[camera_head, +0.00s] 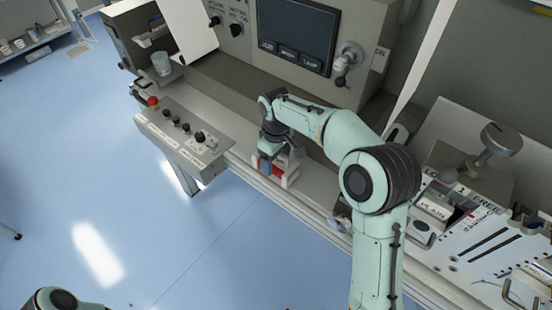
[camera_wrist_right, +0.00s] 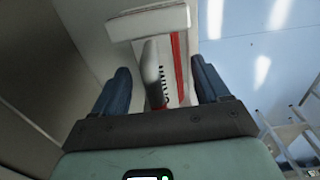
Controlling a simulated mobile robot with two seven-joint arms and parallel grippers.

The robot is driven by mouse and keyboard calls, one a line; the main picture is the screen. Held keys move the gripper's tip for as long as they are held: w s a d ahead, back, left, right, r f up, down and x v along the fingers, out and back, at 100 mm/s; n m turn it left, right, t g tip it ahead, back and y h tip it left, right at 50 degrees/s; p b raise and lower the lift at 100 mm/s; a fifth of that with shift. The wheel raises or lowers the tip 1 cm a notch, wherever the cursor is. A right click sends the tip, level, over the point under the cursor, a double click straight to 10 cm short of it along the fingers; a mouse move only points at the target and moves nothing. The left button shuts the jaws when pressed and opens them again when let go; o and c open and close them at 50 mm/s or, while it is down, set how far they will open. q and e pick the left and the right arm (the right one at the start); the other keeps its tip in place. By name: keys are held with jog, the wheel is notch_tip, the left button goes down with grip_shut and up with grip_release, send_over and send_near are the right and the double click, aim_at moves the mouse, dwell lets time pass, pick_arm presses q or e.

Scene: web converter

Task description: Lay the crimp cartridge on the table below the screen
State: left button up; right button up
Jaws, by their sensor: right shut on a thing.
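The crimp cartridge (camera_head: 291,178) is a pale block with red strips, at the front part of the grey table (camera_head: 225,92) below the screen (camera_head: 297,32). My right gripper (camera_head: 268,167) points down and is shut on the cartridge. My left gripper is not in view; only a piece of my left arm shows at the bottom left.
A handwheel (camera_head: 345,62) sits right of the screen. A marked plate (camera_head: 490,250) with fittings fills the right. Bare table lies left of my gripper.

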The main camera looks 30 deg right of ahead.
jog(key=o, duration=1)
jog(key=shift+f, duration=0.1)
jog(key=o, duration=0.4)
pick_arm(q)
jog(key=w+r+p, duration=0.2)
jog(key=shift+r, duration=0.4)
pick_arm(e)
notch_tip(320, 180, up, 12)
jog(key=shift+r, duration=0.2)
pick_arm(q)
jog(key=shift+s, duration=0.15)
